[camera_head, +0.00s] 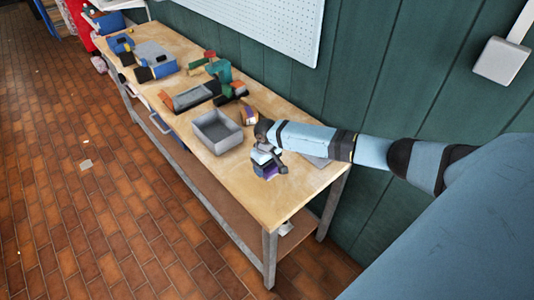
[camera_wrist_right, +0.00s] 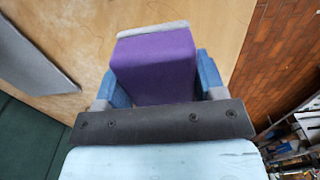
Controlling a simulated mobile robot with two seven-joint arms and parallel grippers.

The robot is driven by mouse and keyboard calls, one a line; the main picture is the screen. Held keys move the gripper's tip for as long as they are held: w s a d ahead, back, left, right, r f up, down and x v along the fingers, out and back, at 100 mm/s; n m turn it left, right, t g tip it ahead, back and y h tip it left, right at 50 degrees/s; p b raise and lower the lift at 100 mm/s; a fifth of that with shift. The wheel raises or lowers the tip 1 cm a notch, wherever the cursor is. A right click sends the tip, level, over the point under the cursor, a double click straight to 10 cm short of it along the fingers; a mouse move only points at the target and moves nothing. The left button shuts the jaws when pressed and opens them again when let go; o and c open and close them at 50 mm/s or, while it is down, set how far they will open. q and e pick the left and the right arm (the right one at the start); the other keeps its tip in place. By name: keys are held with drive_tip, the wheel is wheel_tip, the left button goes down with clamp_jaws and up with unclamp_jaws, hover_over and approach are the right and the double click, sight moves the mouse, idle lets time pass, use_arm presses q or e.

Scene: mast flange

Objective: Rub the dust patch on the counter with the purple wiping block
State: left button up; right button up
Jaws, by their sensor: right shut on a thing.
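The purple wiping block (camera_head: 267,173) is in my right gripper (camera_head: 266,165), low over the near end of the wooden counter (camera_head: 260,205). In the right wrist view the block (camera_wrist_right: 153,65) sits between the two blue fingers of the gripper (camera_wrist_right: 153,85), with a grey layer along its far edge. I cannot tell whether the block touches the counter. I cannot make out a dust patch for certain; the block and gripper may hide it. My left gripper does not show.
A grey open bin (camera_head: 217,131) stands left of the gripper. A flat grey piece (camera_head: 318,160) lies near the wall, partly behind my arm. Tools and blue boxes (camera_head: 155,57) fill the far end. The counter's near corner is clear.

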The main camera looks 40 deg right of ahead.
drive_tip(key=shift+s+r, duration=0.1)
drive_tip(key=shift+r, duration=0.9)
drive_tip(key=shift+f, duration=0.1)
